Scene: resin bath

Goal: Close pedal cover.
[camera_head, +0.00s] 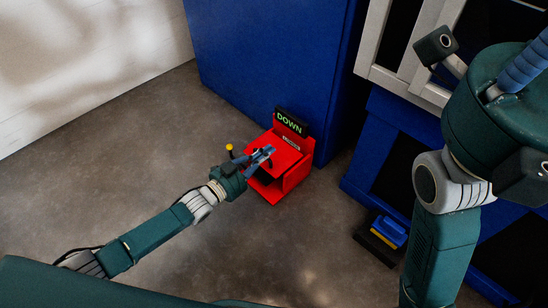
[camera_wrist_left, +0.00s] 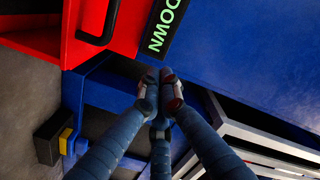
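The red pedal box (camera_head: 297,172) stands on the floor against a blue cabinet, with a black sign reading DOWN (camera_head: 290,122) at its back. Its front looks open around a dark inside, with a red ledge below; I cannot tell which part is the cover. My left gripper (camera_head: 266,154) is over the box in the head view, partly hiding it. In the left wrist view its blue fingers (camera_wrist_left: 158,76) meet at the tips with nothing visible between them. A black handle (camera_wrist_left: 102,22) on a red panel shows there at upper left. My right gripper (camera_head: 522,66) is partly visible, its fingertips cut off.
A yellow-knobbed lever (camera_head: 229,148) is just left of the box. A tall blue cabinet (camera_head: 265,55) is behind it. A black block with blue and yellow parts (camera_head: 385,235) lies on the floor to the right. The floor at left is clear.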

